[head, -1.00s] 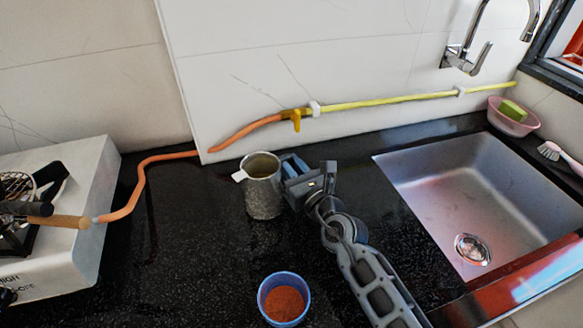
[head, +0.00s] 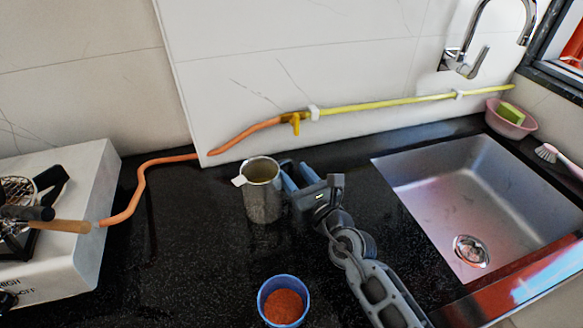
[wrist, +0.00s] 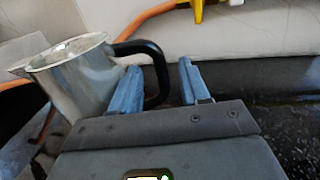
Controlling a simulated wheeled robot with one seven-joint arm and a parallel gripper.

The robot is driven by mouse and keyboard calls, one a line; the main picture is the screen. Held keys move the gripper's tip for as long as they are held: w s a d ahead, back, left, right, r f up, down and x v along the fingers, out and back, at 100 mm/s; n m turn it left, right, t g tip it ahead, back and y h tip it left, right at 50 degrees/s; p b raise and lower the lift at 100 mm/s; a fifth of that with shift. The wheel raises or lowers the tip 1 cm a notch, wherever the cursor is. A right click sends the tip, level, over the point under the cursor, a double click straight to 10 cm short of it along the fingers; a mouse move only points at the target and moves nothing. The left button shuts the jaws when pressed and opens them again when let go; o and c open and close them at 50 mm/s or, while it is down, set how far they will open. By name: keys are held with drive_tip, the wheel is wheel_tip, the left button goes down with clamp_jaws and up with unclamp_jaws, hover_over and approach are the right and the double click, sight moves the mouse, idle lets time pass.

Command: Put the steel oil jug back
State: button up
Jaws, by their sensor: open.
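The steel oil jug (head: 263,199) stands upright on the black counter near the back wall. Its spout points left in the head view. In the wrist view the jug (wrist: 75,75) shows at the left, with its black handle (wrist: 163,72) curving to the right. My gripper (head: 296,178) is at the jug's right side. In the wrist view my gripper (wrist: 160,80) is open, and its two blue fingers lie either side of the handle's outer part in the picture. I cannot tell whether a finger touches the handle.
A blue cup of orange powder (head: 284,303) stands in front of the jug. A white gas stove (head: 75,255) is at the left, with an orange hose (head: 140,185) running to the wall. A steel sink (head: 440,190) is at the right. The counter left of the jug is clear.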

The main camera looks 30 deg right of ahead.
drive_tip(key=s, duration=0.9)
drive_tip(key=shift+s, duration=0.15)
drive_tip(key=shift+s, duration=0.1)
drive_tip(key=s+m, duration=0.2)
drive_tip(key=s, duration=0.1)
drive_tip(key=s+f+m, duration=0.1)
drive_tip(key=s+m, duration=0.2)
drive_tip(key=s+f+m+g, duration=0.1)
drive_tip(key=s+m, duration=0.1)
drive_tip(key=s, duration=0.2)
drive_tip(key=shift+s+a+m+y, duration=0.1)
drive_tip(key=shift+a+m+y, duration=0.2)
drive_tip(key=shift+a+y, duration=0.1)
drive_tip(key=s+m, duration=0.3)
drive_tip(key=s+a+r+m, duration=0.1)
drive_tip(key=s+m, duration=0.1)
drive_tip(key=s, duration=0.1)
drive_tip(key=s+m+g, duration=0.1)
drive_tip(key=s+m, duration=0.2)
drive_tip(key=shift+s+a+r+m+y, duration=0.2)
drive_tip(key=shift+s+a+m+y, duration=0.05)
drive_tip(key=shift+s+m+y, duration=0.1)
drive_tip(key=s+r+m, duration=0.4)
drive_tip(key=s+m, duration=0.3)
drive_tip(key=m, duration=0.3)
drive_tip(key=s+a+r+m+g+h, duration=0.1)
drive_tip(key=s+r+m, duration=0.4)
drive_tip(key=s+m, duration=0.2)
drive_tip(key=m, duration=0.2)
drive_tip(key=shift+m, duration=0.35)
